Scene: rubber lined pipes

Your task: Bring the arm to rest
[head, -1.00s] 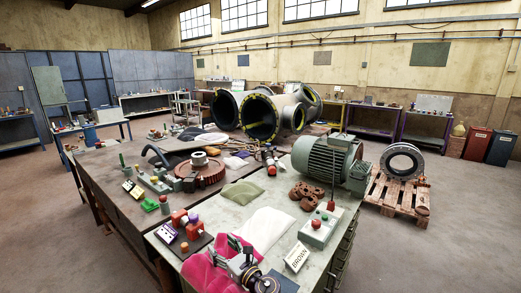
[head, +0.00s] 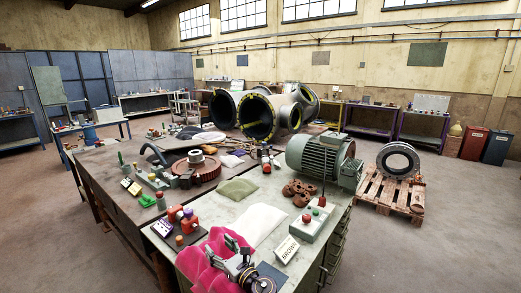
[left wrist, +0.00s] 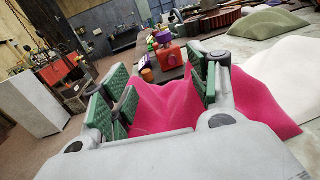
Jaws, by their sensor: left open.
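My left gripper (head: 236,246) shows at the bottom of the head view, over the front end of the workbench (head: 215,215). The pink cloth (head: 200,262) lies crumpled around the left of the gripper in the head view. I cannot tell whether the fingers touch it. My right gripper is in neither view.
A red-button box (head: 312,222) and a green motor (head: 322,158) stand to the right.

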